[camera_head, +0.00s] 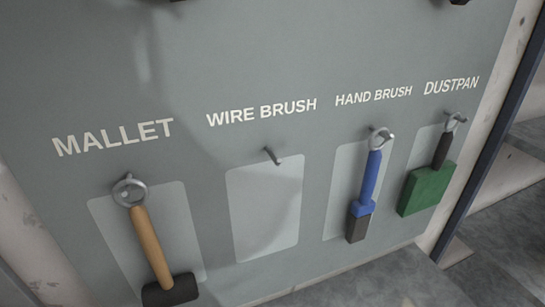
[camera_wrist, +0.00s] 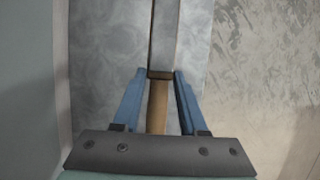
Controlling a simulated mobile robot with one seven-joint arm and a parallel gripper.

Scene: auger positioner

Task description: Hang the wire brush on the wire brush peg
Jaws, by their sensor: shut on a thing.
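The wire brush peg (camera_head: 271,156) is a short metal peg on the grey board, under the words WIRE BRUSH. It is bare, above a pale empty outline panel. In the wrist view, my gripper (camera_wrist: 161,76) has two blue fingers shut on the wire brush (camera_wrist: 157,104). A tan handle and a dark brown collar show between the fingers. A long grey part extends beyond the collar to the top of the picture. My gripper and the wire brush are not in the head view, so their distance from the peg cannot be told.
A mallet (camera_head: 152,245) hangs left of the bare peg. A blue-handled hand brush (camera_head: 369,185) and a green dustpan (camera_head: 427,189) hang to its right. Grey floor (camera_head: 400,280) shows below.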

